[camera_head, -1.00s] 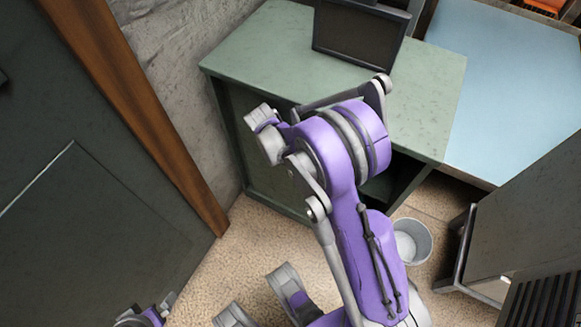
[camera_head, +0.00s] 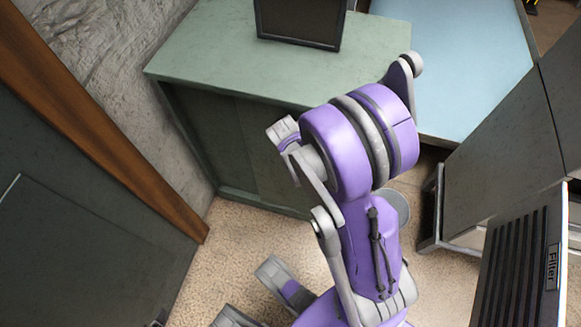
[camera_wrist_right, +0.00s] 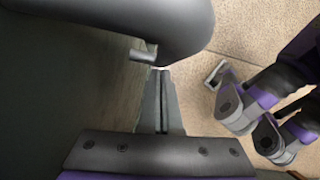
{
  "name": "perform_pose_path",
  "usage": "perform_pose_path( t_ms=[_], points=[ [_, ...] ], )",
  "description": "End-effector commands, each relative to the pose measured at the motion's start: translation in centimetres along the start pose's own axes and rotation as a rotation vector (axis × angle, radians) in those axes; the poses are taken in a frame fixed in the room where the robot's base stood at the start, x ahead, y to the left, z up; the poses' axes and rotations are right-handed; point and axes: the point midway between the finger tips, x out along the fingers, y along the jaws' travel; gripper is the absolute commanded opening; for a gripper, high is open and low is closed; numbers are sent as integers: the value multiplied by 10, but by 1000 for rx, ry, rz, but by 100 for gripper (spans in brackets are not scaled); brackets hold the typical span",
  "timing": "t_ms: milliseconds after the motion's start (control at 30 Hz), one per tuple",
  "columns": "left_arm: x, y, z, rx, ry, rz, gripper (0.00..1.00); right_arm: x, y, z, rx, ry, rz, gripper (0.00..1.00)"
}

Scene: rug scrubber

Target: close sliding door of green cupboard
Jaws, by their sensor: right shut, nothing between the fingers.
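The green cupboard (camera_head: 275,48) stands at the back, with a pale green top and a darker front. A flat green panel (camera_head: 205,125) covers the left part of its front, with a vertical seam near the middle. My purple right arm hides the right part of the front, so I cannot tell how far the sliding door is open there. My right gripper (camera_wrist_right: 161,85) shows in the right wrist view, shut and empty, beside a dark surface. In the head view its fingers are hidden behind my arm.
A dark monitor (camera_head: 300,22) stands on the cupboard. A light blue tabletop (camera_head: 455,60) adjoins it. A bucket (camera_head: 397,205) is partly hidden behind my arm. A grey unit marked Filter (camera_head: 520,250) is at right. A wood-edged dark panel (camera_head: 85,260) is at left. Speckled floor shows between.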

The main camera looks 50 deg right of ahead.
Motion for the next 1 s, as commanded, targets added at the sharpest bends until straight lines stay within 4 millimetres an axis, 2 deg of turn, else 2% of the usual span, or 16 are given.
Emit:
perform_pose_path(
  t_ms=[33,100,333,600,1000],
  points=[
    [1,0,0,0,0,0,100,6,-2,13,6,-1,-1,0],
    [1,0,0,0,0,0,100,12,-4,26,5,-1,-1,0],
    [2,0,1,0,-1,0,100,25,-9,55,3,-1,0,0],
    [3,0,1,0,-1,0,100,29,-10,63,1,-2,0,0],
    [4,0,1,0,-1,0,100,28,-10,60,0,-5,0,0]
  ],
)
